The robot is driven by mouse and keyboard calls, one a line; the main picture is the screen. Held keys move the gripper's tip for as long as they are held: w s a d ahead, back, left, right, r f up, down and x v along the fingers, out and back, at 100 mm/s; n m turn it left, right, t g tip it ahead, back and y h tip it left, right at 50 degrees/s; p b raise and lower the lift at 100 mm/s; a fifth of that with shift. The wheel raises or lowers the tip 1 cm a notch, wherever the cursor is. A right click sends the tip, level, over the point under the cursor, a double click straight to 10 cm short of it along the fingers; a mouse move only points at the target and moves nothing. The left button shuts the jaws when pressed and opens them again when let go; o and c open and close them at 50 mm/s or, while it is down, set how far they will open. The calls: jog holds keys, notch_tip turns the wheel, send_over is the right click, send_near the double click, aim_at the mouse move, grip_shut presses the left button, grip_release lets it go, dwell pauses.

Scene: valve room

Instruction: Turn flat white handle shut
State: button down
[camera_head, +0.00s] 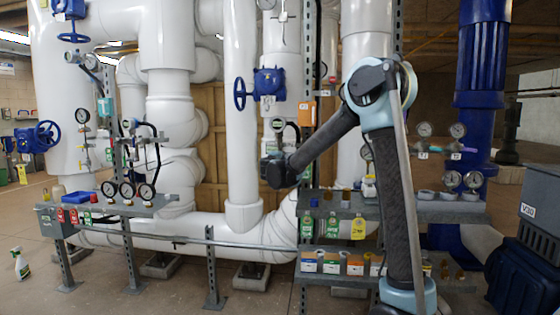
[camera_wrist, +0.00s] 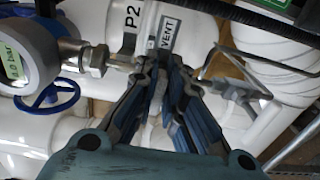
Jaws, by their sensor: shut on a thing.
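My gripper (camera_wrist: 163,70) shows in the wrist view with its two blue-grey fingers close together, in front of a white pipe labelled VENT and P2. The fingers are shut on a narrow pale piece (camera_wrist: 156,106), which looks like the flat white handle. Most of it is hidden between the fingers, so its angle cannot be told. In the head view my arm reaches left and down across the white pipes, and the fingers cannot be made out there.
A pressure gauge (camera_wrist: 26,55) and its metal fitting stand close to my fingers' left. A blue handwheel (camera_wrist: 52,96) lies behind it. A shelf of tagged bottles (camera_head: 335,232) and a dark case (camera_head: 522,275) are at the right. Open floor (camera_head: 105,285) lies at front left.

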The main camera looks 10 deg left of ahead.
jog(key=shift+d+f, duration=0.15)
dwell(0.3)
jog(key=c, duration=1.7)
grip_release()
jog(key=shift+s, duration=0.1)
jog(key=s, duration=1.1)
jog(key=shift+s, duration=0.35)
